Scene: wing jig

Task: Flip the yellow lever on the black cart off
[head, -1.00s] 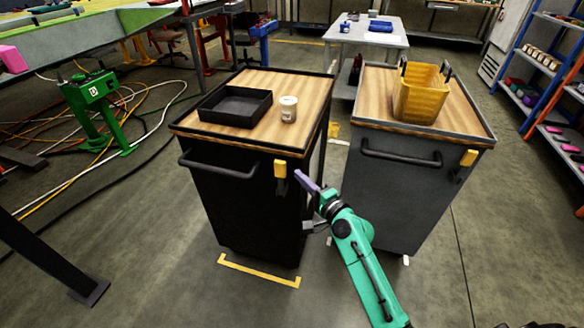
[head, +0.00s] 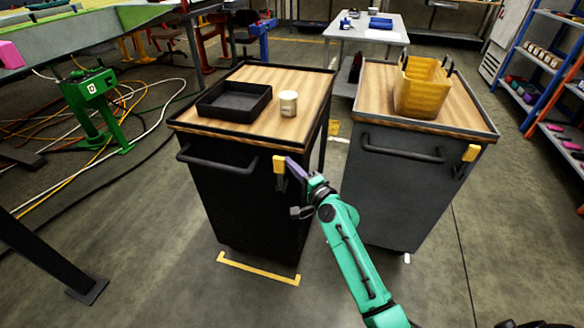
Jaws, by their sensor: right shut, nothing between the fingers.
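The black cart (head: 235,200) stands left of centre with a wooden top. Its yellow lever (head: 279,165) is on the front face near the right corner, with the yellow part at the top of a dark mount. My right gripper (head: 294,167), with purple fingers on a green arm, comes up from the lower right. It is shut and empty. Its fingertips are right beside the lever's right edge; I cannot tell whether they touch it. My left gripper is not in view.
A grey cart (head: 405,190) with its own yellow lever (head: 467,158) and a yellow bin (head: 422,88) stands to the right. A black tray (head: 234,101) and a white cup (head: 288,103) sit on the black cart, above its handle (head: 215,162).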

